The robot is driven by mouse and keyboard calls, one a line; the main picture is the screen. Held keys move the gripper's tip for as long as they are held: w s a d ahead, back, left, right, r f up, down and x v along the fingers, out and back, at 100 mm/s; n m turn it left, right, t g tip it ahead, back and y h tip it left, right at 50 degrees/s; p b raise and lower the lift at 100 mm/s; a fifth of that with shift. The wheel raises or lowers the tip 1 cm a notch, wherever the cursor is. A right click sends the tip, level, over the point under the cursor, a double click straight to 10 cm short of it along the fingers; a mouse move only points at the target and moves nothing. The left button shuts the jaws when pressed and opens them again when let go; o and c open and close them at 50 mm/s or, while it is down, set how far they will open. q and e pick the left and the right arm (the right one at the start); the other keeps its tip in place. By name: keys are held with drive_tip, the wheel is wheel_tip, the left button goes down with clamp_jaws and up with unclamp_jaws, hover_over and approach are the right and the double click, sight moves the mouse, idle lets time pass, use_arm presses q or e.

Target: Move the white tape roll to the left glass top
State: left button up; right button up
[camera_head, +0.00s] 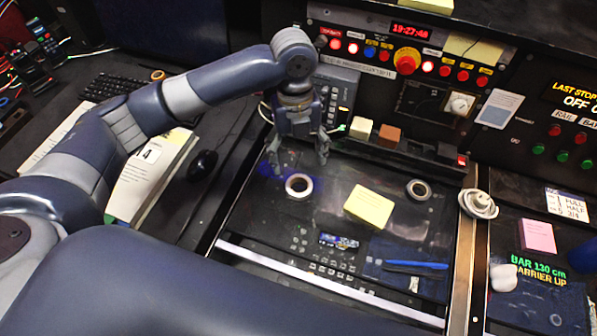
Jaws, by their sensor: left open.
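The white tape roll (299,186) lies flat on the dark glass top (290,225), toward its upper left part. My left gripper (299,160) is open and points down just above and behind the roll, with its fingers apart and nothing between them. The height gap between fingertips and roll is hard to judge. A second, greyer tape roll (419,190) lies farther right on the glass. My right gripper is not in view.
A yellow note pad (369,206), a small circuit board (338,241) and a blue pen (416,265) lie on the glass. A button panel (400,60) rises behind. A mouse (202,164) and keyboard (122,87) are at left.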

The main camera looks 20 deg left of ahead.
use_arm(q)
drive_tip(key=shift+w+r, duration=0.15)
drive_tip(key=shift+r, duration=1.35)
